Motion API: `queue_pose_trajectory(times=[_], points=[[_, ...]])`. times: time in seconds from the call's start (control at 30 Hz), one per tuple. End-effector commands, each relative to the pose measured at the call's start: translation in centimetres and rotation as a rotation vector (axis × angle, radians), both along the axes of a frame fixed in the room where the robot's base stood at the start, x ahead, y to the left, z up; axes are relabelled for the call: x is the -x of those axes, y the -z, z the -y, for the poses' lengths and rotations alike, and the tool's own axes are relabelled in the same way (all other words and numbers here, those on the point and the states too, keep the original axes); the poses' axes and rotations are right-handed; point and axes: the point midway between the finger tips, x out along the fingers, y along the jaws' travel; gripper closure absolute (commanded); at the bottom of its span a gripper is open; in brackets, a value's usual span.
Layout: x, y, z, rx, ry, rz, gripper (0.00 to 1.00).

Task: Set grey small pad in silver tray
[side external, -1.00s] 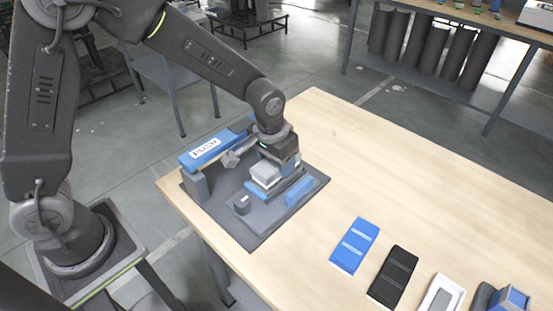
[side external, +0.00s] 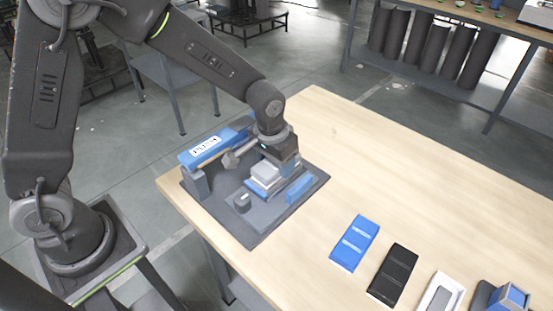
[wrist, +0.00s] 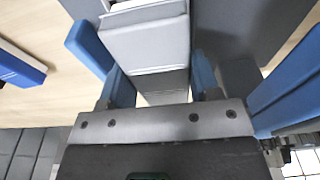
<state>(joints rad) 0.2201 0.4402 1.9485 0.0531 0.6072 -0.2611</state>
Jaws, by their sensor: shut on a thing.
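My gripper (wrist: 163,90) points down over the dark fixture at the table's left end, and it also shows in the side view (side external: 275,158). Its fingers are closed on a grey piece (wrist: 165,82), which looks like the grey small pad. A light silver-grey block (wrist: 145,45), with a pale layer at its edge, lies right against that piece and shows in the side view (side external: 266,172) low over the fixture. I cannot tell whether the two are joined. A pale silver tray (side external: 427,304) with a grey inside lies at the table's front right. The pad's underside is hidden.
The fixture plate (side external: 262,235) carries a blue bar marked PUSH (side external: 205,149), a dark knob (side external: 242,202) and a blue block (side external: 299,189) close by the gripper. A blue panel (side external: 354,245) and a black panel (side external: 392,275) lie on the table. The table's middle is clear.

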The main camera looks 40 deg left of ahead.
Motion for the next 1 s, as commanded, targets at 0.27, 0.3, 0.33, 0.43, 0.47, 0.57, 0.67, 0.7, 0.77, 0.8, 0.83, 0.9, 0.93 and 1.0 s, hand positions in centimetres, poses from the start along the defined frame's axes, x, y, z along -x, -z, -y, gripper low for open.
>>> queue_pose_trajectory(times=[0.27, 0.3, 0.33, 0.43, 0.47, 0.57, 0.67, 0.7, 0.77, 0.8, 0.83, 0.9, 0.93, 1.0], points=[[-0.01, -0.01, 0.0, 0.0, 0.0, 0.001, 0.68], [-0.01, 0.01, 0.0, 0.0, 0.0, 0.001, 0.68], [-0.01, 0.03, 0.0, 0.0, 0.0, 0.001, 0.68], [-0.01, 0.15, 0.0, 0.0, 0.0, 0.001, 0.68], [-0.02, 0.18, 0.0, 0.0, 0.0, 0.001, 0.68], [-0.02, 0.18, 0.0, 0.0, 0.0, 0.001, 0.68], [-0.02, 0.18, 0.0, 0.0, 0.0, 0.001, 0.68], [-0.02, 0.18, 0.0, 0.0, 0.0, 0.001, 0.68], [-0.02, 0.18, 0.0, 0.0, 0.0, 0.001, 0.42], [-0.02, 0.18, 0.0, 0.0, 0.0, 0.001, 0.38], [-0.02, 0.18, 0.0, 0.0, 0.0, 0.001, 0.35], [-0.02, 0.18, 0.01, 0.0, 0.0, 0.001, 0.29], [-0.02, 0.18, 0.01, 0.0, 0.0, 0.001, 0.26], [-0.02, 0.18, 0.01, 0.0, 0.0, 0.001, 0.19]])
